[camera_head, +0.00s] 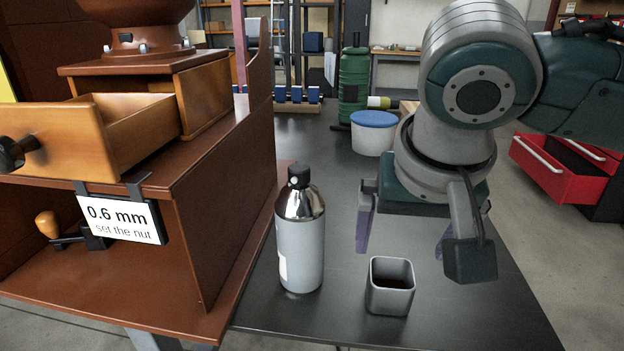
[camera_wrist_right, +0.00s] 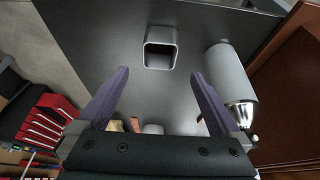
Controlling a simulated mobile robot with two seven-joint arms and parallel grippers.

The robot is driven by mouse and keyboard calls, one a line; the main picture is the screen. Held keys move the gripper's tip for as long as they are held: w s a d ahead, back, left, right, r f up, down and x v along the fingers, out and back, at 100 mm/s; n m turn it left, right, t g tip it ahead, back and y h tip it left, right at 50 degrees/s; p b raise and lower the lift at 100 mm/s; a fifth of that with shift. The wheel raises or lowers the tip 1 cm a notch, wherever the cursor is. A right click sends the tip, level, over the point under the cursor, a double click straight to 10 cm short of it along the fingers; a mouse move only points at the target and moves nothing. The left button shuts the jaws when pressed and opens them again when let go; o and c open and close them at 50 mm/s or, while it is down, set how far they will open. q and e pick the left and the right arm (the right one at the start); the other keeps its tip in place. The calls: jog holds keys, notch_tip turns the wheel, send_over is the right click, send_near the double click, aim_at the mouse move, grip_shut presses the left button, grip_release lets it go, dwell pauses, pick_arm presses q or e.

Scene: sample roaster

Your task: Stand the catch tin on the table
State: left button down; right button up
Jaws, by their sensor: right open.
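The catch tin (camera_head: 390,287), a small square grey metal cup, stands upright on the dark table (camera_head: 470,315) near its front edge. Its open top faces up and its inside looks dark brown. My right gripper (camera_head: 403,240) is open and empty, above the table and just behind the tin, not touching it. In the right wrist view the tin (camera_wrist_right: 160,47) lies ahead of the two spread purple fingers (camera_wrist_right: 160,73), with nothing between them. My left gripper is not in view.
A grey bottle (camera_head: 300,240) with a shiny shoulder stands left of the tin. A brown wooden cabinet (camera_head: 225,215) with an open drawer (camera_head: 110,135) and a "0.6 mm set the nut" sign (camera_head: 122,220) stands at left. A white tub (camera_head: 373,138) with a blue lid stands farther back.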

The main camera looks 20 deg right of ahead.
jog(key=s+a+f+n+y, duration=0.1)
jog(key=s+a+n+y, duration=0.35)
jog(key=s+a, duration=0.45)
jog(key=s+d+f+n+h, duration=0.2)
jog(key=s+d+n, duration=0.1)
jog(key=s, duration=0.6)
jog(key=shift+d+f+n+p, duration=0.25)
jog(key=shift+d+n+p, duration=0.1)
jog(key=shift+d, duration=0.5)
